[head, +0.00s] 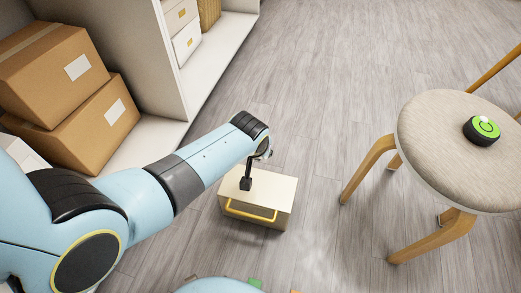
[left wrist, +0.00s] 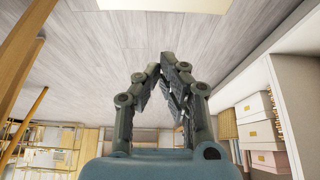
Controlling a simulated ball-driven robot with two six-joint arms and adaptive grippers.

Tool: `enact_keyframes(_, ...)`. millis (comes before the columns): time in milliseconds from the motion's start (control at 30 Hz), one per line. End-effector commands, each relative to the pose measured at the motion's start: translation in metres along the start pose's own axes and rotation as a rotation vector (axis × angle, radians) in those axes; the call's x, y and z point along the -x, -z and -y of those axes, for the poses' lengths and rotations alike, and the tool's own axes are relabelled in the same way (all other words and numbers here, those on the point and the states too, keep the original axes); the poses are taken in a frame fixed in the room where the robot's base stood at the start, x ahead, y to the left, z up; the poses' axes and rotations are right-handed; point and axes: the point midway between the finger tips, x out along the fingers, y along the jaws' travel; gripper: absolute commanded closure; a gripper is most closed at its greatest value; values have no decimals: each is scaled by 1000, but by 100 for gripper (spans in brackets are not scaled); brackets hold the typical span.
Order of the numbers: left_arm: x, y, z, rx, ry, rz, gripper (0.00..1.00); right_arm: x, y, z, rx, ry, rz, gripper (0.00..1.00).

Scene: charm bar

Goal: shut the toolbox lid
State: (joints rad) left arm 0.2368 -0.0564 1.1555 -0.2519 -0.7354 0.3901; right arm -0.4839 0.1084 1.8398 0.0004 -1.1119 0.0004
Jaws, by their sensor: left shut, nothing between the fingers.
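The toolbox is a cream box (head: 282,190) on the floor in the middle of the head view, with a yellow handle (head: 250,213) along its near side. Its top looks flat and covered, but my arm hides part of it, so I cannot tell whether the lid is fully down. My left gripper (head: 249,176) is over the top of the box; contact is unclear. In the left wrist view its fingers (left wrist: 167,62) come together, shut and empty. A cream surface (left wrist: 150,4) shows at that view's top edge, likely the toolbox. My right gripper is not in view.
A round stool (head: 440,140) with a black-and-green disc (head: 482,130) on its seat stands at right. Cardboard boxes (head: 50,70) sit on a white shelf (head: 222,45) at left. Floor (head: 325,75) beyond the toolbox is clear.

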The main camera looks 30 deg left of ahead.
Motion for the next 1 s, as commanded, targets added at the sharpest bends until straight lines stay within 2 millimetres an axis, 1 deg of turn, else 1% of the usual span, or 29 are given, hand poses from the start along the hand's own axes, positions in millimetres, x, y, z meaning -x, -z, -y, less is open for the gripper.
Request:
enact_keyframes(167,13,0,-1,0,-1,-1,100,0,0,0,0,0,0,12)
enact_keyframes(267,29,0,-2,1,-2,-1,100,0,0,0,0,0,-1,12)
enact_keyframes(500,78,2,-4,0,-4,-2,100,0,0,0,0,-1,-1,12)
enact_keyframes(600,96,3,-4,0,-4,-2,100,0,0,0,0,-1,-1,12)
enact_keyframes(700,108,3,-4,-2,-4,0,100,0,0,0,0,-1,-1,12)
enact_keyframes(800,115,4,-5,-2,-4,-1,100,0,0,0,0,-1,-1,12)
enact_keyframes(1000,118,3,-4,-3,-3,1,100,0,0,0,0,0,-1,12)
